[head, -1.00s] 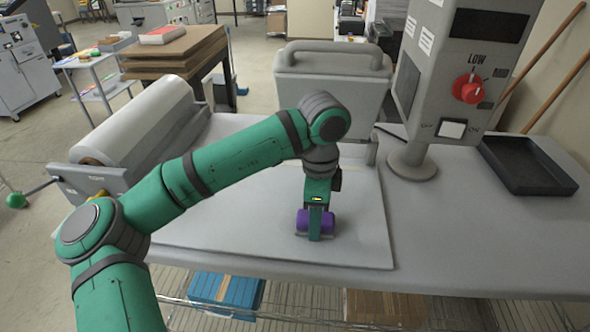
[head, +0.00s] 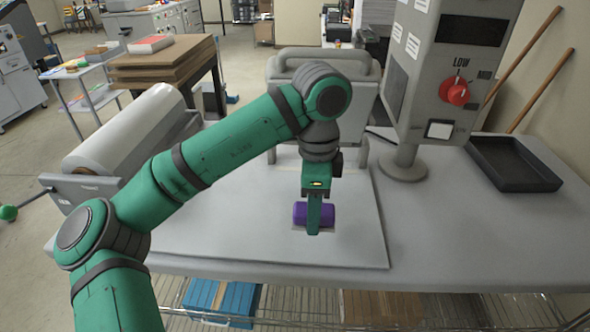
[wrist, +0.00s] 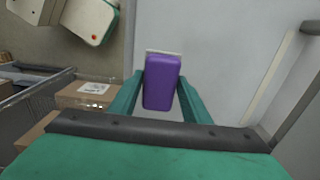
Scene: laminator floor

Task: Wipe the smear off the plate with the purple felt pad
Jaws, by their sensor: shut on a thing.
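The purple felt pad (head: 327,214) is held in my gripper (head: 314,226) over the pale plate (head: 354,247), near its front edge. In the wrist view the pad (wrist: 161,84) sits between the two green fingers of my gripper (wrist: 160,92). A light strip shows at the pad's far end in the wrist view and just under it in the head view; I cannot tell what it is. I cannot tell whether the pad touches the plate. No smear is clearly visible; my arm and the pad hide part of the plate.
A white film roll (head: 128,140) lies left of the plate. The grey press (head: 362,88) stands behind it. A control box with a red knob (head: 455,92) and a black tray (head: 514,164) are to the right. The table is clear in front of the tray.

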